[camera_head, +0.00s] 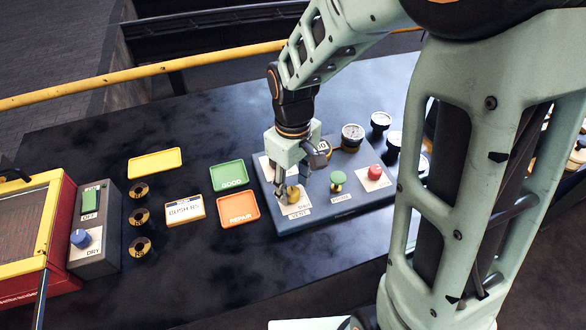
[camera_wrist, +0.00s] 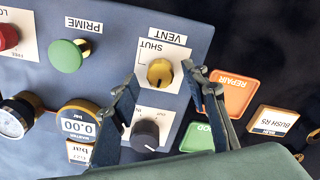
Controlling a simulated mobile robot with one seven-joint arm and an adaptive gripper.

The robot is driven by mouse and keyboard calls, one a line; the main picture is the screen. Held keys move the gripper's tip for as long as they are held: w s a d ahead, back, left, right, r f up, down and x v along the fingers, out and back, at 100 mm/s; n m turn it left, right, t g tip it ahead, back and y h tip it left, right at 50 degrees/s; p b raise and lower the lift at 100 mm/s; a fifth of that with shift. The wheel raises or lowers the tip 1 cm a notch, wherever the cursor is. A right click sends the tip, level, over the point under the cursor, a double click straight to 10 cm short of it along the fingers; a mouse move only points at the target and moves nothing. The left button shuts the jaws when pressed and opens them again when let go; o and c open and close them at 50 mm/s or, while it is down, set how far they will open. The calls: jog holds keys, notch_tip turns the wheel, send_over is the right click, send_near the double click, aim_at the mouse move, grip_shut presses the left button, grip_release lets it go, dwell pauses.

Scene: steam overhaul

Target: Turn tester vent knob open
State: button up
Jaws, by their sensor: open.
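The vent knob (camera_wrist: 159,72) is a round yellow knob on a white plate marked VENT and SHUT. A small dark mark shows on its lower side in the wrist view, away from the VENT lettering. In the head view the vent knob (camera_head: 293,194) sits at the front left of the blue tester panel (camera_head: 340,207). My gripper (camera_wrist: 161,82) is open, with one fingertip on each side of the knob and visible gaps between. In the head view my gripper (camera_head: 291,183) points down over the knob and partly hides its plate.
A green PRIME knob (camera_head: 338,178) and a red knob (camera_head: 375,171) stand right of the vent. A black knob (camera_wrist: 145,134) and a 0.00 bar display (camera_wrist: 77,125) are close to my fingers. Green (camera_head: 230,175) and orange (camera_head: 238,208) trays lie left of the panel.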

aim_at(293, 190)
notch_tip(293, 190, up, 11)
dwell(0.3)
